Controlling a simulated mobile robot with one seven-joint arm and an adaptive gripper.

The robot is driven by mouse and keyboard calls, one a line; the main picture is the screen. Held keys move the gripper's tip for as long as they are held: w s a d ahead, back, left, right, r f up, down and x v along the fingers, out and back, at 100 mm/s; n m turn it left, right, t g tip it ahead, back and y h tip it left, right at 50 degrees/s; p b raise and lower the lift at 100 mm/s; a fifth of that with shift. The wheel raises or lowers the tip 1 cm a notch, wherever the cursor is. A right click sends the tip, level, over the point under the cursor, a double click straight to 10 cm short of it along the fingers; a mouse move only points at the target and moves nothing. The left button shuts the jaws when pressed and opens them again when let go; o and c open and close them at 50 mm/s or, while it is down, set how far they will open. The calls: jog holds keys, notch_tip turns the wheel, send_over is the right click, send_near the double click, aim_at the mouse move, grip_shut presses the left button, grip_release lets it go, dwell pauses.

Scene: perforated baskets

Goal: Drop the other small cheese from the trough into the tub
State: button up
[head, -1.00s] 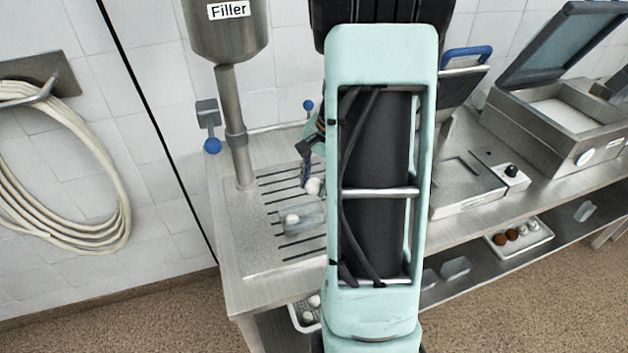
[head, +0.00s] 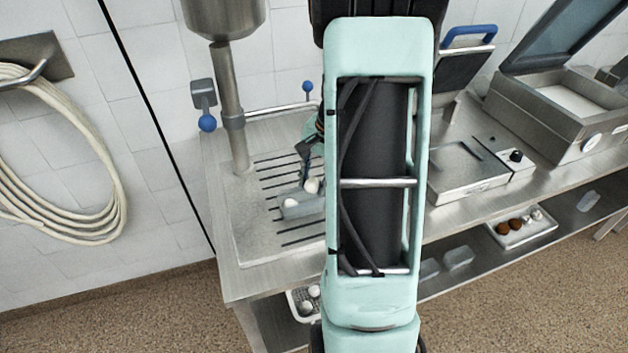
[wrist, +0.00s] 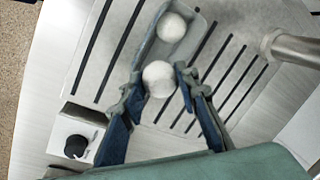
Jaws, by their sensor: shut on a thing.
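My gripper (wrist: 157,82) is shut on a small round white cheese (wrist: 159,79), held between its blue fingertips. In the head view the held cheese (head: 312,185) shows at the end of my gripper (head: 308,178), with my arm covering much of the right side. A translucent grey tub (wrist: 196,35) lies on the slotted worktop, and another white cheese (wrist: 171,27) sits inside it. In the wrist view the held cheese overlaps the tub's near end; its height above the tub is hard to tell. The tub (head: 290,213) is partly hidden by my arm in the head view.
A steel filler pipe (head: 232,110) rises from the worktop (head: 250,250) at left. A device with a black knob (head: 516,155) stands to the right. On the lower shelf are a white basket (head: 292,305) with white balls and a tray (head: 525,238) with brown and white balls.

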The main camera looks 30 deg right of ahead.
dwell(0.3)
jog(key=o, duration=1.1)
jog(key=shift+o, duration=0.4)
jog(key=o, duration=0.4)
jog(key=shift+o, duration=0.2)
jog(key=shift+w+a+p+v, duration=0.15)
jog(key=shift+w+p+v, duration=0.1)
jog(key=shift+p+v, duration=0.9)
jog(key=shift+w+a+p+v, duration=0.15)
jog(key=shift+p+v, duration=0.6)
jog(key=shift+v, duration=0.75)
jog(key=shift+w+a+p+v, duration=0.1)
jog(key=shift+w+p+v, duration=0.2)
jog(key=shift+p+v, duration=0.85)
jog(key=shift+r, duration=0.35)
